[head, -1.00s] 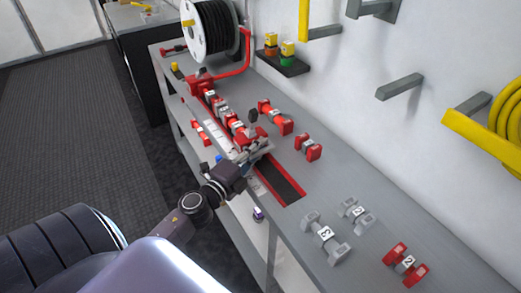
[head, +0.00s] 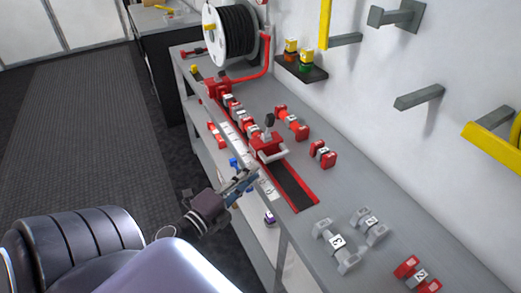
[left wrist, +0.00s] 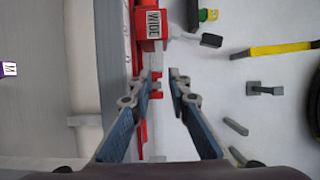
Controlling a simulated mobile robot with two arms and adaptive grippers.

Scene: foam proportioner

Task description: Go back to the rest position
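My left gripper (head: 243,182) hangs over the front edge of the workbench, apart from the red clamp-like block (head: 267,146) on the rail. In the left wrist view its two fingers (left wrist: 163,80) stand apart with nothing between them. Beyond the fingertips there is a red block labelled WIDE (left wrist: 152,24). My right gripper is not in view.
The workbench (head: 345,205) carries a red-edged rail (head: 299,190), several red fittings, grey fittings (head: 337,243) and a black hose reel (head: 232,32). Grey brackets (head: 419,97) stick out of the wall. The floor at the left (head: 90,130) is clear.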

